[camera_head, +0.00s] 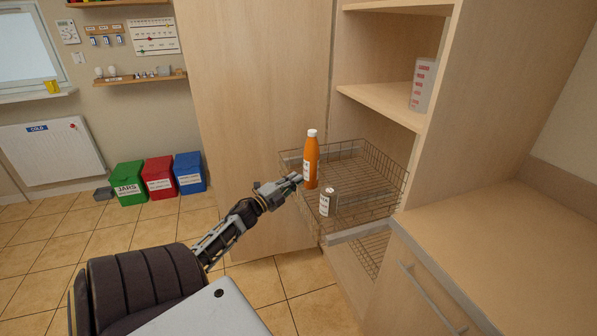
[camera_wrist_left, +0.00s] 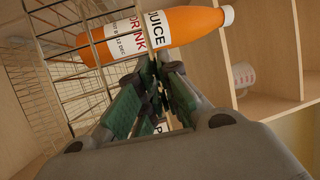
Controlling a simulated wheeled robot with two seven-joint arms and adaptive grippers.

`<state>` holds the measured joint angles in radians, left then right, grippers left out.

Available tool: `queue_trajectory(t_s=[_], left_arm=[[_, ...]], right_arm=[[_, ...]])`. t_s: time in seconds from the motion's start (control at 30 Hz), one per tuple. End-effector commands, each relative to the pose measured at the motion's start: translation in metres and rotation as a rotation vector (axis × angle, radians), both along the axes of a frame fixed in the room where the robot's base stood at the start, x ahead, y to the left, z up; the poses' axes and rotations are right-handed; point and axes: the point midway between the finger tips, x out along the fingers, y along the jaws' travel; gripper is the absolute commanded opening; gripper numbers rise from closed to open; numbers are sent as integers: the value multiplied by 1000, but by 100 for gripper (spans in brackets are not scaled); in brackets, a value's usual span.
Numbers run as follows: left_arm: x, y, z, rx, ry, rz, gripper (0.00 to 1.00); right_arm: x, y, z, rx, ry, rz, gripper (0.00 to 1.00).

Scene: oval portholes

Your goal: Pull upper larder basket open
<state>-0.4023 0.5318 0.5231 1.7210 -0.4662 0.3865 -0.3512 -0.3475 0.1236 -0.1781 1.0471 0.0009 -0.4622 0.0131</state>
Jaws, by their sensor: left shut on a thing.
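The upper larder basket (camera_head: 385,185) is a wire basket on grey rails, standing out of the tall wooden cabinet. In the left wrist view, the fingers (camera_wrist_left: 160,78) are close together below the bottle (camera_wrist_left: 165,30), with basket wires (camera_wrist_left: 75,65) to the left. My right gripper is not in view.
A lower wire basket (camera_head: 374,252) sits beneath. A measuring jug (camera_head: 423,85) stands on a shelf above. A counter (camera_head: 500,225) with a drawer is at right. Green (camera_head: 129,184), red (camera_head: 159,177) and blue (camera_head: 189,173) bins stand at the back wall. Tiled floor left of the basket is clear.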

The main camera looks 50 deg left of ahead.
Motion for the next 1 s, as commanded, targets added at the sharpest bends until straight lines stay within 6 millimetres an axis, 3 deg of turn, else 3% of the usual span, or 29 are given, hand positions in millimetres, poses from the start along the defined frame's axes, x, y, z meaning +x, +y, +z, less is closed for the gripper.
queue_trajectory(t_s=[0.37, 0.4, 0.57, 1.0], left_arm=[[-1, -1, -2, -2, 2, -1, 0], [-1, -1, -2, -2, 2, -1, 8], [-1, 0, -2, -1, 2, -1, 28], [-3, 0, -1, -1, 1, 0, 28]], right_arm=[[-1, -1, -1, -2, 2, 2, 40], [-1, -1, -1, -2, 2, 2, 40], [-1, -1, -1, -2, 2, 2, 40], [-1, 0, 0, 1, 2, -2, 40]])
